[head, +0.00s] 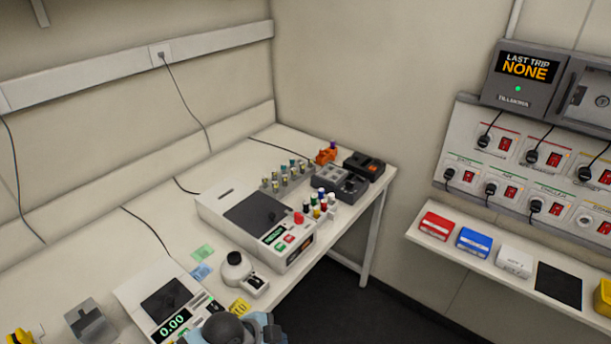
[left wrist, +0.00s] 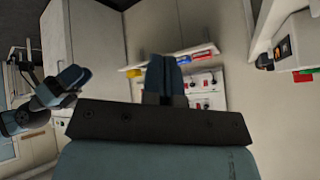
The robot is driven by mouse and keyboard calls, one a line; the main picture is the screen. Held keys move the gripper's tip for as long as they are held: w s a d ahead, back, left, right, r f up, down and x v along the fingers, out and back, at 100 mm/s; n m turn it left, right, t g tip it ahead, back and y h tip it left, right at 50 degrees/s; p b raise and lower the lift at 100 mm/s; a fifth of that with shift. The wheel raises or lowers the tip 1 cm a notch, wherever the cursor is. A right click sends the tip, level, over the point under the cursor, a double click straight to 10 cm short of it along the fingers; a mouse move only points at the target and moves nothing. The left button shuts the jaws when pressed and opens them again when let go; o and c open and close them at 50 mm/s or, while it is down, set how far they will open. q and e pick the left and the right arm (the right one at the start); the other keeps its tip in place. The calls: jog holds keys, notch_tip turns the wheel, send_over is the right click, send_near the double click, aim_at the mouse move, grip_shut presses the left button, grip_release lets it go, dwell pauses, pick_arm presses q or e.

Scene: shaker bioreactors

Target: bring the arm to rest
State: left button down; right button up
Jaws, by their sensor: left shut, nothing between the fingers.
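My left gripper (left wrist: 165,80) shows in the left wrist view with its blue-grey fingers together and nothing between them. It points towards the wall with the red switches and the shelf, with clear air around the fingertips. In the head view only a grey-blue part of my arm shows at the bottom edge, over the near end of the bench (head: 160,253); no fingers show there. Blue-grey arm links of mine stand at the left of the left wrist view.
The bench carries a scale (head: 165,300), a white shaker device (head: 255,220), a small white-and-black device (head: 240,270), several vials and dark blocks (head: 345,185). A wall shelf (head: 460,262) holds red, blue and white boxes under a switch panel (head: 530,170). The floor (head: 390,310) right of the bench looks clear.

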pick_arm(q)
jog(key=s+a+f+n+t+y, duration=0.2)
jog(key=s+a+f+n+t, duration=0.1)
jog(key=s+a+n, duration=0.3)
jog(key=s+a+f+n+t+y, duration=0.2)
jog(key=s+a+n+t, duration=0.2)
jog(key=s+a+n, duration=0.3)
jog(key=shift+a+f+n, duration=0.4)
jog(key=shift+a+n, duration=0.2)
jog(key=shift+a, duration=0.05)
